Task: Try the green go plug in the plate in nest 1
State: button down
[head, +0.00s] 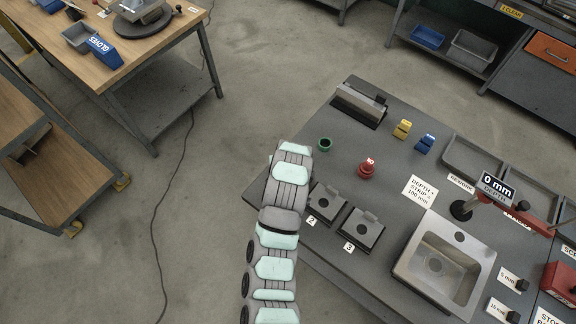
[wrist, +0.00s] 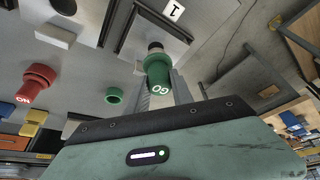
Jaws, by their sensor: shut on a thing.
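The green go plug (wrist: 158,72), with GO on its head, is between the fingers of my gripper (wrist: 160,92), which is shut on it. In the head view my arm hides nest 1, the plug and my gripper.
A green ring holder (head: 325,144) stands empty. The red no-go plug (head: 367,168) stands beside it. Nest 2 (head: 325,204) and nest 3 (head: 361,231) hold plates. Yellow (head: 402,129) and blue (head: 425,143) blocks and a steel sink (head: 445,265) are farther right.

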jog(key=shift+r+p, duration=0.5)
jog(key=shift+r, duration=1.1)
jog(key=shift+f, duration=0.1)
jog(key=shift+f+b, duration=0.95)
jog(key=shift+f, duration=0.9)
jog(key=shift+f+b, duration=0.35)
jog(key=shift+f, duration=0.25)
jog(key=shift+r, duration=0.15)
jog(key=shift+r+p, duration=0.9)
jog(key=shift+r, duration=1.45)
